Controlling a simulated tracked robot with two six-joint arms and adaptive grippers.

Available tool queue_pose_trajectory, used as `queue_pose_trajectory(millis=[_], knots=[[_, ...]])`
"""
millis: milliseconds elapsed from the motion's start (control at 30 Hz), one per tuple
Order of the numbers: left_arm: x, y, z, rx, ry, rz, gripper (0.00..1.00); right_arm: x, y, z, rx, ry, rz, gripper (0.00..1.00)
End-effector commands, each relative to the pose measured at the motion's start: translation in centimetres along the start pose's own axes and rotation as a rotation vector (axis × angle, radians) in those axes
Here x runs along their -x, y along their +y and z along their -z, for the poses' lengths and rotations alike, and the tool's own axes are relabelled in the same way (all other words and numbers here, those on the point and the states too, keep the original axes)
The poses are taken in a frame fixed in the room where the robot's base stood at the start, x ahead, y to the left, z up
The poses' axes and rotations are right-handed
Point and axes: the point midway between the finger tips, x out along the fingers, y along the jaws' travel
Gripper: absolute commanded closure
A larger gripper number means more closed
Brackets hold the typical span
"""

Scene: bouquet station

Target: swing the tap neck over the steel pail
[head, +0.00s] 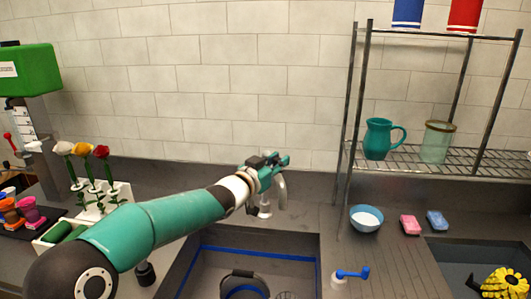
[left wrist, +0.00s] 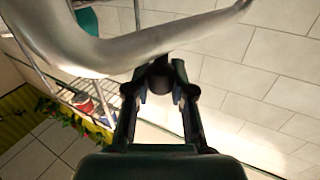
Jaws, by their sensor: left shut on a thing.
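The tap neck (head: 282,192) is a pale grey curved tube rising behind the sink, its bend beside my left gripper (head: 268,168). In the left wrist view the neck (left wrist: 85,45) sweeps large across the top. There my left gripper (left wrist: 160,92) is closed on a dark part at the neck, whose exact shape is hard to make out. My right gripper is out of view.
The sink (head: 205,254) has a blue line around its rim. A white fitting with a blue lever (head: 352,273) stands at its right. A blue bowl (head: 366,218), two sponges and a wire rack (head: 430,157) are farther right. A white flower holder (head: 113,192) is left, behind my arm.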

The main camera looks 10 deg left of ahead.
Motion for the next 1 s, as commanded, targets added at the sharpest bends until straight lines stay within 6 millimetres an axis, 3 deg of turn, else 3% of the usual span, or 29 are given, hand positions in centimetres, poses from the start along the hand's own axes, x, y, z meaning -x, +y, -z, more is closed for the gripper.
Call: queue_pose_trajectory(millis=[500, 1000], knots=[[2.6, -3.7, 0.0, -0.001, 0.001, -0.012, 1.00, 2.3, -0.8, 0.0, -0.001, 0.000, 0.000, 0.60], [2.8, -4.2, 0.0, -0.002, 0.002, -0.012, 1.00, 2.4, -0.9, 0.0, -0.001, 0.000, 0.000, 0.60]])
